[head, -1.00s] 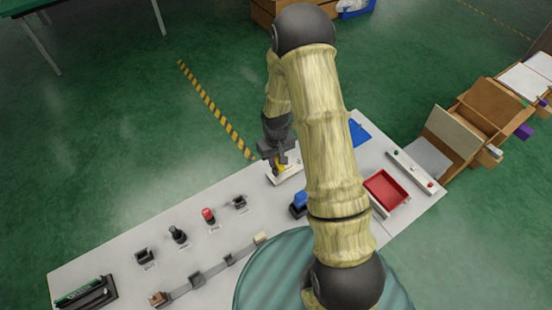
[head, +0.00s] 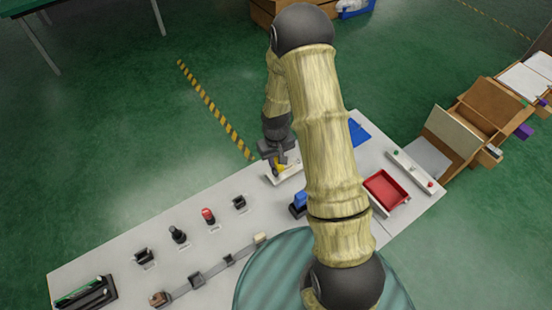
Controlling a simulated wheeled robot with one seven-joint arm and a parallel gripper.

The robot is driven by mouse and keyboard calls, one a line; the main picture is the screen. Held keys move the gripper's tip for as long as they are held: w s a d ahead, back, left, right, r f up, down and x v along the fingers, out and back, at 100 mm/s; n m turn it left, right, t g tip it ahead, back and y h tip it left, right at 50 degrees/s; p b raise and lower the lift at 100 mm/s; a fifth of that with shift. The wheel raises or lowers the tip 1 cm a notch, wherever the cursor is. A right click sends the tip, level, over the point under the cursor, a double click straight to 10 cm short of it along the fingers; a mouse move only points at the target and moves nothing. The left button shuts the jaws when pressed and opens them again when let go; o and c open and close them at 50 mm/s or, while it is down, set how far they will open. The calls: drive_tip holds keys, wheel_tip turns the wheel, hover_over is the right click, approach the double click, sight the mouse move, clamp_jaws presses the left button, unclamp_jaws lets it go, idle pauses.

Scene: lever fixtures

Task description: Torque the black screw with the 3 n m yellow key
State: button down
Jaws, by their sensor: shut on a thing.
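My gripper (head: 277,159) points down over a pale block (head: 285,176) at the far edge of the grey bench. It is shut on a small yellow thing (head: 280,167), which looks like the yellow key. The key's lower end is at or just above the block; I cannot tell whether it touches. The black screw cannot be made out; it may be hidden under my gripper or too small to see.
A blue-topped block (head: 300,201) stands close by, partly behind my arm. A red tray (head: 386,189) is on the right. A red knob (head: 208,215) and several black fixtures (head: 178,234) stand on the left of the bench (head: 120,262). A blue mat (head: 358,133) lies at the back.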

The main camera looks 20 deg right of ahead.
drive_tip(key=shift+f+b, duration=0.6)
drive_tip(key=shift+f, duration=0.25)
drive_tip(key=m, duration=0.2)
drive_tip(key=shift+m, duration=0.3)
drive_tip(key=m, duration=0.8)
drive_tip(key=shift+m, duration=0.4)
drive_tip(key=m, duration=0.4)
drive_tip(key=shift+r, duration=0.15)
